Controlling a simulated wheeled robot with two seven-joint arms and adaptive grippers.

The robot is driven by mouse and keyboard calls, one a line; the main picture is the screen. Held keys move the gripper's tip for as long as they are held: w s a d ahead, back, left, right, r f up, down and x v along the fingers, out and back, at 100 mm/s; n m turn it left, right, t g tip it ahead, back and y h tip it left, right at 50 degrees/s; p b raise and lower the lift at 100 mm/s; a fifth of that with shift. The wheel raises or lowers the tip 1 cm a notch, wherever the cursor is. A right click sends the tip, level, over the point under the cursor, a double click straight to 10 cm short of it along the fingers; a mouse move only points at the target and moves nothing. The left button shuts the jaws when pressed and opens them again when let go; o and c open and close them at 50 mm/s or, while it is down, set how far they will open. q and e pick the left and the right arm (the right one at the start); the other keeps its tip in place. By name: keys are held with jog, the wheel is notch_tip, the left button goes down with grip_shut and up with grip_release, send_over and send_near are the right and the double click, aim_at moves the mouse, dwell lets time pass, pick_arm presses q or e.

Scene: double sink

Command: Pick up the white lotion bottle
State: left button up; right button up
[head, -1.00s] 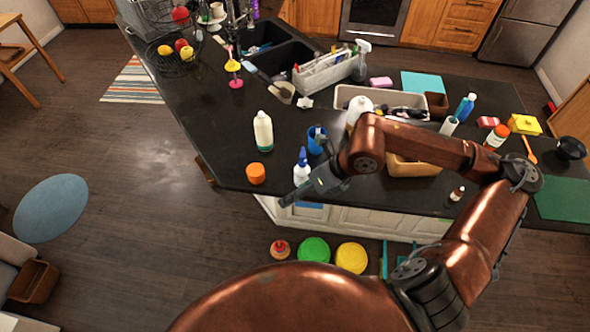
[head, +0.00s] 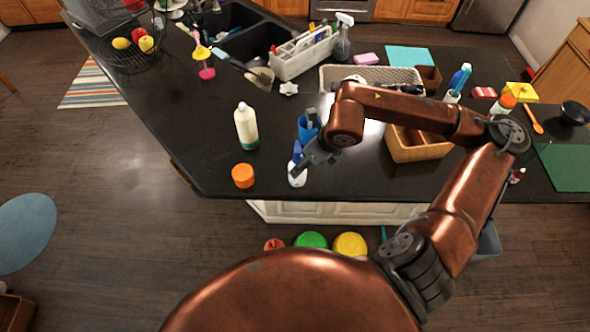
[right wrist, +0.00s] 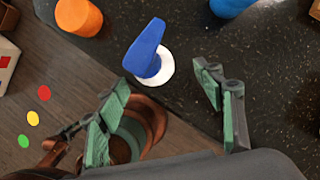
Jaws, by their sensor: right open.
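A small white bottle with a blue pump top (head: 297,175) stands upright near the front edge of the dark counter. In the right wrist view its blue top and white shoulder (right wrist: 150,52) appear just beyond the fingertips, roughly between them. My right gripper (head: 306,162) is beside and above this bottle in the head view and partly covers it. In the right wrist view the right gripper (right wrist: 162,84) is open, with nothing between its fingers. A taller cream-white bottle with a green base (head: 246,128) stands to the left, farther back. My left gripper is not in view.
An orange lid-like object (head: 243,176) stands left of the pump bottle. The counter's front edge is close by.

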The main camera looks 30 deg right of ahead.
aim_at(299, 181)
jog(key=shift+w+a+f, duration=0.25)
jog(key=shift+a+f, duration=0.1)
jog(key=shift+f, duration=0.35)
jog(key=p+x, duration=0.1)
jog(key=x, duration=0.1)
jog(key=p+x, duration=0.1)
jog(key=x, duration=0.1)
jog(key=shift+w+a+f, duration=0.2)
jog(key=shift+a+f, duration=0.05)
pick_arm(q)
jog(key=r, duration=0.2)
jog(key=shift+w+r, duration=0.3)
pick_arm(e)
jog(key=shift+f, duration=0.35)
jog(key=shift+c, duration=0.3)
jog(key=shift+w, duration=0.1)
jog(key=c, duration=1.4)
jog(key=shift+r, duration=0.1)
